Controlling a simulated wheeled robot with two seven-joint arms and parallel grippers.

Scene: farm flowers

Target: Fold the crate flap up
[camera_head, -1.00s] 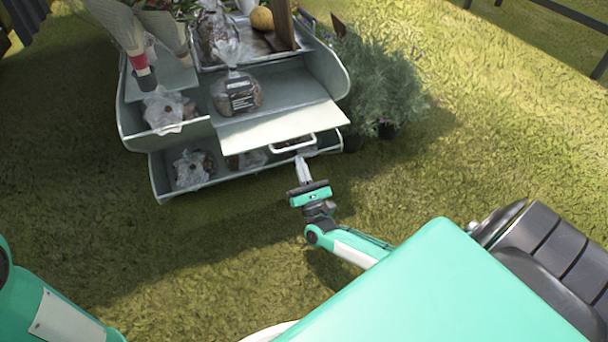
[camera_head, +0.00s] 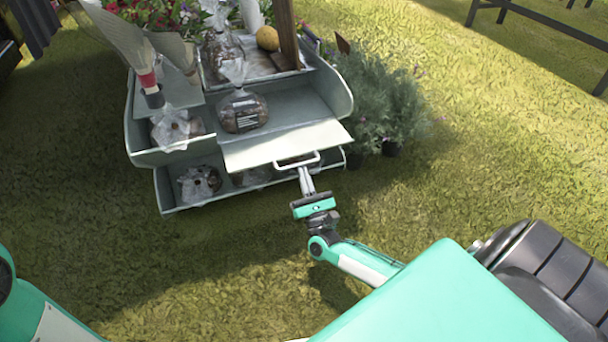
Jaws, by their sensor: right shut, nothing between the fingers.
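The crate flap (camera_head: 285,143) is a pale grey-green panel at the front right of the tiered crate (camera_head: 147,157). It sticks out toward me, roughly level, over the lower tray. A white handle (camera_head: 297,161) is on its front edge. My right gripper (camera_head: 304,174) is shut and empty, with its fingertips at the handle's lower side; I cannot tell whether they touch it. Of my left arm, only a link shows at the bottom left; its gripper is out of the picture.
Bagged goods (camera_head: 242,110) sit on the shelf behind the flap, and more bags (camera_head: 199,184) lie in the lower tray. A yellow fruit (camera_head: 268,38) is higher up. A bushy potted plant (camera_head: 378,98) stands right of the crate. Open grass (camera_head: 180,265) lies in front.

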